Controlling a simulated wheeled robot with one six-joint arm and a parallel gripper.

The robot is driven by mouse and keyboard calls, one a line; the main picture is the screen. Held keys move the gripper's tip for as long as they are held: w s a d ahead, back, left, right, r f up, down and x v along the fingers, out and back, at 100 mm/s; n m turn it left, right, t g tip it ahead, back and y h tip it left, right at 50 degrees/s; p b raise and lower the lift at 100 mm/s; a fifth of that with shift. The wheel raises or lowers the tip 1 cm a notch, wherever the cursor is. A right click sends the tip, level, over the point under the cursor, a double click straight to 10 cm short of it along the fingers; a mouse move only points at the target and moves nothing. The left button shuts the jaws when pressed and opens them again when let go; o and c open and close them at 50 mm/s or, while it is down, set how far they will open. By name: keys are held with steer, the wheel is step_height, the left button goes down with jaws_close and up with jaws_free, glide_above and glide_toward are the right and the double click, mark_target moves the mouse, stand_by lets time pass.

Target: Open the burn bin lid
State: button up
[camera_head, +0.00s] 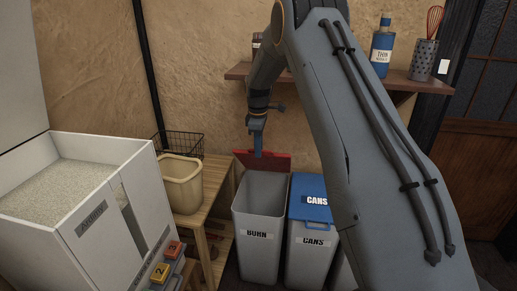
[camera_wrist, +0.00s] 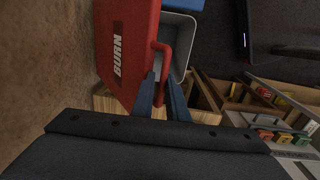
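The burn bin (camera_head: 258,225) is a grey bin with a "BURN" label, standing on the floor left of the cans bin. Its red lid (camera_head: 275,162) is raised and stands up at the bin's back edge by the wall, so the bin's mouth is uncovered. In the wrist view the lid (camera_wrist: 125,50) fills the upper middle, with its red loop handle (camera_wrist: 167,60) on its right side. My gripper (camera_head: 258,154) is at the lid. Its blue fingers (camera_wrist: 162,82) are apart, with the lower part of the handle between them; firm contact cannot be told.
The cans bin (camera_head: 311,207) with a blue lid stands right beside the burn bin. A wooden table (camera_head: 217,180) with a beige container (camera_head: 181,184) is at the left. A wall shelf (camera_head: 400,82) holds a bottle (camera_head: 382,50) and a whisk holder (camera_head: 424,60).

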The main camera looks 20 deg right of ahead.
steer(key=shift+o, duration=0.6)
steer(key=shift+w+r, duration=0.1)
steer(key=shift+r, duration=0.45)
steer(key=shift+s+a+r+b, duration=0.1)
steer(key=shift+r+b, duration=0.1)
steer(key=shift+r, duration=0.95)
steer(key=shift+s+r+b, duration=0.15)
steer(key=shift+r+b, duration=0.1)
steer(key=shift+r, duration=0.95)
steer(key=shift+s+a+r+b, duration=0.1)
steer(key=shift+r+b, duration=0.1)
steer(key=shift+r, duration=0.95)
